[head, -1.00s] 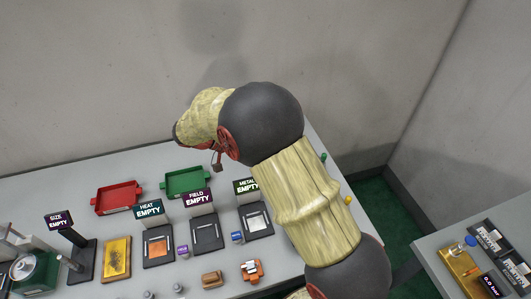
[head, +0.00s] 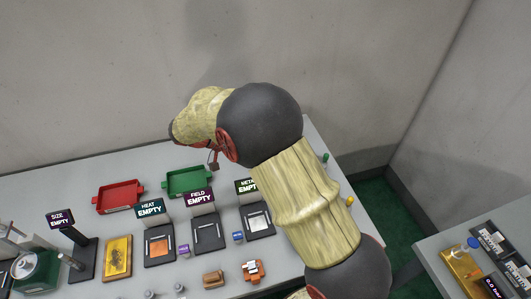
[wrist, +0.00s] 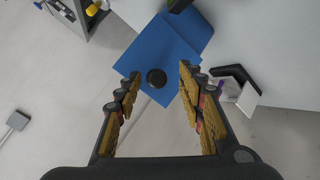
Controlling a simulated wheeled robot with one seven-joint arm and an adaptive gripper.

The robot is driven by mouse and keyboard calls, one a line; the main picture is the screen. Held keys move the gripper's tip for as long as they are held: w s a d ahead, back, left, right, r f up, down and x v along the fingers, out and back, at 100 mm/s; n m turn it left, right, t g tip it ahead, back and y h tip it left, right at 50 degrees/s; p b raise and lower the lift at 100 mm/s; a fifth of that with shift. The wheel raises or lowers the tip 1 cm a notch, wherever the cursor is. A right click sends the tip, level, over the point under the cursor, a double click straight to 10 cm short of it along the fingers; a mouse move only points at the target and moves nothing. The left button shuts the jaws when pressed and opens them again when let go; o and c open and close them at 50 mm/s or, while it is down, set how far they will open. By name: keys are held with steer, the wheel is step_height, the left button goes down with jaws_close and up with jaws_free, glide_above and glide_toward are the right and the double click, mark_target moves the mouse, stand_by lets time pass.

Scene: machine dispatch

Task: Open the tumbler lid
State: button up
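A green machine with a round grey top (head: 28,265) stands at the left edge of the bench in the head view, partly cut off; I cannot tell for sure that it is the tumbler. In the wrist view a blue panel (wrist: 150,50) with a round dark knob (wrist: 156,78) lies beyond my gripper (wrist: 158,82). The fingers are spread apart with nothing between them, and the knob shows between the tips. I cannot tell how far away it is.
A red tray (head: 118,196) and a green tray (head: 187,181) stand at the back of the bench. Several labelled stations, including HEAT (head: 158,248) and FIELD (head: 208,234), line the middle. A second bench (head: 440,240) is at the right, with a gap between.

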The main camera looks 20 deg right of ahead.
steer(key=v, duration=1)
steer(key=shift+a, duration=0.2)
step_height(320, 180, down, 6)
steer(key=s+a+n+y, duration=0.2)
steer(key=s+n, duration=0.1)
steer(key=n, duration=0.4)
steer(key=s+n+y, duration=0.3)
steer(key=s, duration=0.3)
steer(key=s+d+r+t+y, duration=0.2)
steer(key=s+d+r, duration=0.4)
steer(key=s, duration=0.3)
steer(key=s+d+r+m+t+y+b, duration=0.1)
steer(key=s+d+r+t+y, duration=0.2)
steer(key=s+d+r, duration=0.3)
steer(key=s+r+y, duration=0.1)
steer(key=s, duration=0.3)
steer(key=shift+s+d+r+t, duration=0.2)
steer(key=shift+s+d+t, duration=0.05)
steer(key=shift+t, duration=0.05)
